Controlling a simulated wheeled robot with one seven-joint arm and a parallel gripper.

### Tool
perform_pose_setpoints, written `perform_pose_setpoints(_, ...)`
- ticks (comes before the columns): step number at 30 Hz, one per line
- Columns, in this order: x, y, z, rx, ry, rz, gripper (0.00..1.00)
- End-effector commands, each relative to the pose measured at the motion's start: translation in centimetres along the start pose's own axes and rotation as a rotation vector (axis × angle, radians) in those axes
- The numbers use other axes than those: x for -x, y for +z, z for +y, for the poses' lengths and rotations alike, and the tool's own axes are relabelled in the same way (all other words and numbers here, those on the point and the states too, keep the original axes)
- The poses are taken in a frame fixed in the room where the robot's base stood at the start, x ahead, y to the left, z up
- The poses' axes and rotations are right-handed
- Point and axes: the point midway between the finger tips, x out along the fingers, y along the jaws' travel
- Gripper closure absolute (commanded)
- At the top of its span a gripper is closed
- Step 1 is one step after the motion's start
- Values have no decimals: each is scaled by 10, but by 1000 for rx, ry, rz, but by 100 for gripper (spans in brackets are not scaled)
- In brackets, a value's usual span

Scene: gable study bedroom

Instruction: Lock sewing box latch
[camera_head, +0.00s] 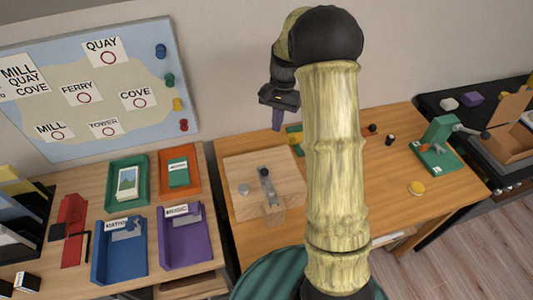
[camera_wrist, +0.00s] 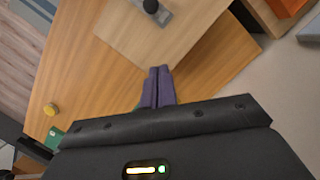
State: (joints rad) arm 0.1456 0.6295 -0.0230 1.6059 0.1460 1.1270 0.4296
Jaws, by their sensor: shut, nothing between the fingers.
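The sewing box (camera_head: 238,208) is a pale wooden box on the desk, left of my arm in the head view. A grey metal latch plate (camera_head: 268,190) with a black knob (camera_head: 264,172) is on its top. A small wooden block sits at the plate's front end. In the wrist view the box top (camera_wrist: 130,35) and the knob (camera_wrist: 151,6) show at the upper edge, which cuts off the rest of the latch. My gripper (camera_head: 277,122) is shut and empty, with purple fingers (camera_wrist: 158,88). It is behind and above the box, apart from the latch.
The desk (camera_head: 390,200) has free room right of my arm. A green device (camera_head: 436,147) and a yellow disc (camera_head: 416,188) are there. Blue (camera_head: 105,265) and purple (camera_head: 184,251) trays stand on the left table. A map board (camera_head: 80,85) is on the wall.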

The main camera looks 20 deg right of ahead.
Motion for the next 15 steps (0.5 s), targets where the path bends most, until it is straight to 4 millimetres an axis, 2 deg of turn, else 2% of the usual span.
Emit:
perform_pose_setpoints(10,-2,0,0,0,0,0,100)
perform_pose_setpoints(15,-15,1,0,1,1,-2,100)
